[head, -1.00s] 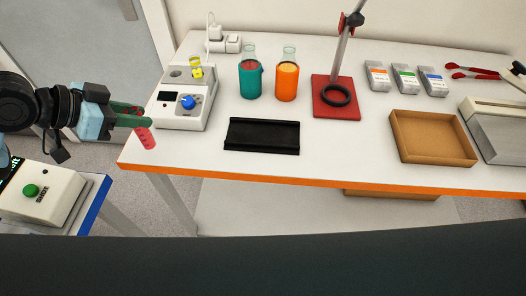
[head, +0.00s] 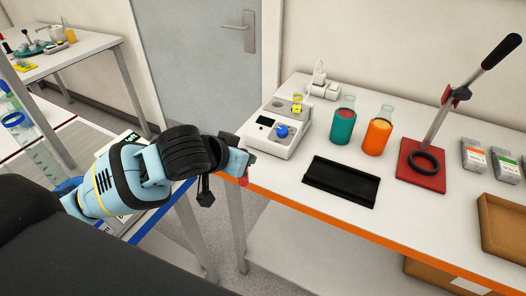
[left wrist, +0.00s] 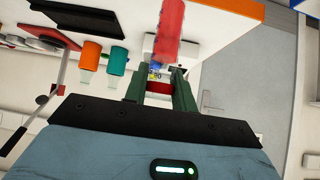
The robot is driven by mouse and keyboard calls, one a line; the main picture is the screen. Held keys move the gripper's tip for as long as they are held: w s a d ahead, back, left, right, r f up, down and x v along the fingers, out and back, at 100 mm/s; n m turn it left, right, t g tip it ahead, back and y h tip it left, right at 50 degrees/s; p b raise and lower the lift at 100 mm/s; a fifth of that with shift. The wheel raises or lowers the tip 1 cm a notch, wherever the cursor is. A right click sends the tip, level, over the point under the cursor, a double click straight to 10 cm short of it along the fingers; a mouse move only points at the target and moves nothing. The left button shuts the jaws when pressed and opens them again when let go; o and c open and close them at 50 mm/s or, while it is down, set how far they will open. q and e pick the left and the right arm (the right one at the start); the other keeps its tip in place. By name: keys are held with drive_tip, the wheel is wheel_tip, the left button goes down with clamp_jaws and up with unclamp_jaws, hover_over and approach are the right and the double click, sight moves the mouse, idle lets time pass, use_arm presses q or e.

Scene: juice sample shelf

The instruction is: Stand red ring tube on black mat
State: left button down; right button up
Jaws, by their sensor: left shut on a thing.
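My left gripper (head: 243,174) hangs at the left end of the white table, left of the black mat and near the white instrument. It is shut on a red tube (head: 245,181), mostly hidden behind the gripper in the head view. In the left wrist view the green fingers (left wrist: 160,78) hold the tube, and its translucent red body (left wrist: 170,35) reaches away toward the top edge. I cannot make out its ring clearly. The black mat (head: 341,181) lies flat and empty near the table's front edge. My right gripper is not in view.
The white instrument (head: 279,130) with a blue knob stands left of the mat. Behind the mat are teal (head: 343,127) and orange (head: 377,137) bottles. A red-based stand (head: 421,179) and a brown tray (head: 500,222) are to the right. The table's orange edge (head: 300,220) is in front.

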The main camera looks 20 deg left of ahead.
use_arm(q)
drive_tip(key=shift+w+d+f+n+y, duration=0.15)
drive_tip(key=shift+w+f+n+y, duration=0.05)
drive_tip(key=shift+f+n+y, duration=0.2)
drive_tip(key=shift+w+d+f+n+y, duration=0.2)
drive_tip(key=shift+n+y, duration=0.1)
drive_tip(key=shift+n, duration=0.2)
drive_tip(key=shift+f+n, duration=0.1)
drive_tip(key=shift+n, duration=0.2)
drive_tip(key=shift+s+a, duration=0.1)
drive_tip(key=shift+a, duration=0.05)
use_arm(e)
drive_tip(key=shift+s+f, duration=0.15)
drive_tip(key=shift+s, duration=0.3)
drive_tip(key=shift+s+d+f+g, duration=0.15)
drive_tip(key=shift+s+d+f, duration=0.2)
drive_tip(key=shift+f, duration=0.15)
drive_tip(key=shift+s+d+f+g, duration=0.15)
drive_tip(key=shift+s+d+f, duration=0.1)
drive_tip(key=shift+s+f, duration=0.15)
